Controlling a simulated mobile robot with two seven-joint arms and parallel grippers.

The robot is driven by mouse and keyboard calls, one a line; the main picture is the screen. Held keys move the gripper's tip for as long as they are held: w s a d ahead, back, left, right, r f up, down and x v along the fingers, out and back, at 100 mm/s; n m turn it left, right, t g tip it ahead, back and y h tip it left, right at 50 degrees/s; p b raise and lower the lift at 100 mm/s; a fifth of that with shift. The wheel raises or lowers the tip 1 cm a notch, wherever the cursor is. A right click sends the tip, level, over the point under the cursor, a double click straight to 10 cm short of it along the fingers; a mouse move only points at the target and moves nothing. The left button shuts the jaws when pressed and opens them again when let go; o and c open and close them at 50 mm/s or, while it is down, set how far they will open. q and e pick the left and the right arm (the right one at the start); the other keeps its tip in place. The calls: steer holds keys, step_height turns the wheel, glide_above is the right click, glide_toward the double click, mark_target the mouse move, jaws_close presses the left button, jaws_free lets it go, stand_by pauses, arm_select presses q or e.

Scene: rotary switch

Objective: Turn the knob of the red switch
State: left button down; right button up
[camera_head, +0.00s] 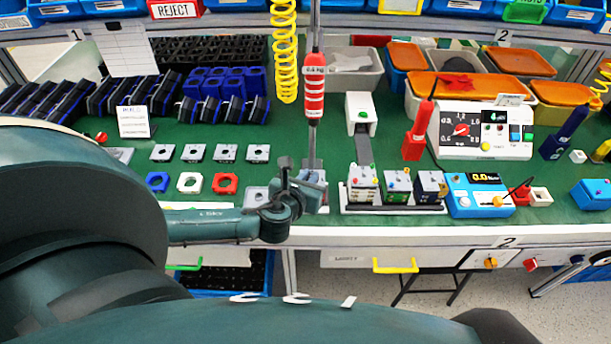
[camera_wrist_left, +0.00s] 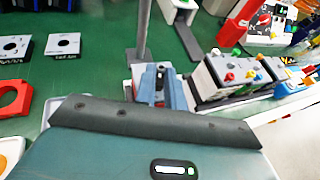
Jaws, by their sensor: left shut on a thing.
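A small red switch (camera_head: 530,264) is on the bench's front edge at the right in the head view. It is small there, and how its knob is turned cannot be made out. My left gripper (camera_head: 287,170) is far to its left, over the bench's front edge by a grey fixture. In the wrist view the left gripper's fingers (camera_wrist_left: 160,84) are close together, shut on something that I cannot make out. The red switch does not show clearly in the wrist view. My right gripper is not in view.
A red hanging tool (camera_head: 314,86) hangs behind my left gripper.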

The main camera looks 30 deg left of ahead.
arm_select(q)
steer(key=shift+w+d+n+g+y, duration=0.15)
steer(key=shift+n+g+y, duration=0.15)
steer(key=shift+n+y, duration=0.4)
steer(key=shift+s+d+n+g+y, duration=0.1)
steer(key=shift+d+n+g+y, duration=0.15)
steer(key=shift+n+y, duration=0.45)
steer(key=shift+w+d+n+g+y, duration=0.1)
steer(key=shift+n+g+y, duration=0.25)
steer(key=shift+n+y, duration=0.35)
steer(key=c, duration=1.5)
jaws_free()
steer(key=v, duration=1.3)
steer(key=shift+d, duration=0.2)
steer(key=shift+f, duration=0.1)
